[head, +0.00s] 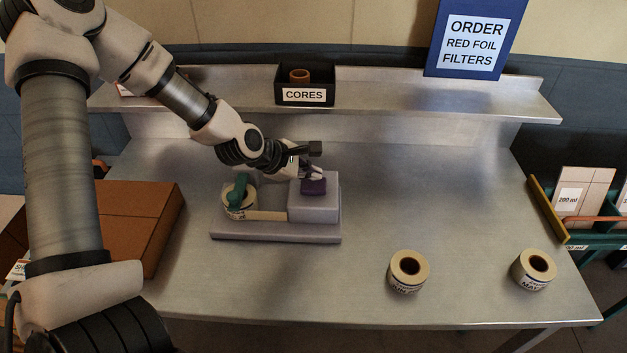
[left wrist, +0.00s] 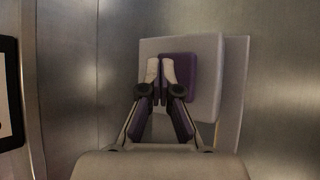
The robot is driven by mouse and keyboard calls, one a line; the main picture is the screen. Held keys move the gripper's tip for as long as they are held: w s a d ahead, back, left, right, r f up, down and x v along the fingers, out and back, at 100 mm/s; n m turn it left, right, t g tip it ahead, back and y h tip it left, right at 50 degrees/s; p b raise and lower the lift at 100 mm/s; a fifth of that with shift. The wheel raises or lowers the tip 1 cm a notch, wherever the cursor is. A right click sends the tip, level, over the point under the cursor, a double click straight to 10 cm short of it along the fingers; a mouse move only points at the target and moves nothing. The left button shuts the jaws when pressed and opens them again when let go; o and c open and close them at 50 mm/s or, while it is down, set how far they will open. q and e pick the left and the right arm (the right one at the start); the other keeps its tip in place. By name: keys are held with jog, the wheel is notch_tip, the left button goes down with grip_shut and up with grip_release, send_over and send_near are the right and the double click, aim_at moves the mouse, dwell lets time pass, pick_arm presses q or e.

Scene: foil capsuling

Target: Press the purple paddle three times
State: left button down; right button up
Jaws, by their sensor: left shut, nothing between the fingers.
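In the left wrist view the shut fingertips (left wrist: 161,68) overlap the left part of the purple paddle (left wrist: 190,76). I cannot tell whether they touch it or how far it is pushed in. A tape roll (head: 228,200) with a green part sits at the machine's left end. My right gripper is not in view.
Two loose tape rolls stand on the steel table, one front centre (head: 409,271) and one at right (head: 534,269). A brown cardboard box (head: 145,215) is at left. A black CORES bin (head: 305,85) is on the back shelf.

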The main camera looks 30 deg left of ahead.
aim_at(311, 184)
pick_arm(q)
notch_tip(311, 184, up, 5)
jog(key=p, duration=0.4)
dwell(0.5)
dwell(1.5)
jog(key=m, duration=0.4)
jog(key=shift+w+a+r, duration=0.1)
jog(key=shift+w+a, duration=0.05)
jog(key=shift+w, duration=0.05)
jog(key=m, duration=0.3)
jog(key=shift+w+a+r+t, duration=0.1)
jog(key=shift+w+r+t, duration=0.05)
jog(key=shift+r+t, duration=0.15)
jog(key=r+m+p, duration=0.1)
jog(key=m+p, duration=0.1)
jog(key=m, duration=0.1)
jog(key=r+m+p, duration=0.1)
jog(key=m+p, duration=0.1)
jog(key=m, duration=0.1)
jog(key=r+m+y+p, duration=0.1)
jog(key=m+p, duration=0.1)
jog(key=m, duration=0.1)
jog(key=shift+s+m, duration=0.35)
jog(key=shift+m, duration=0.05)
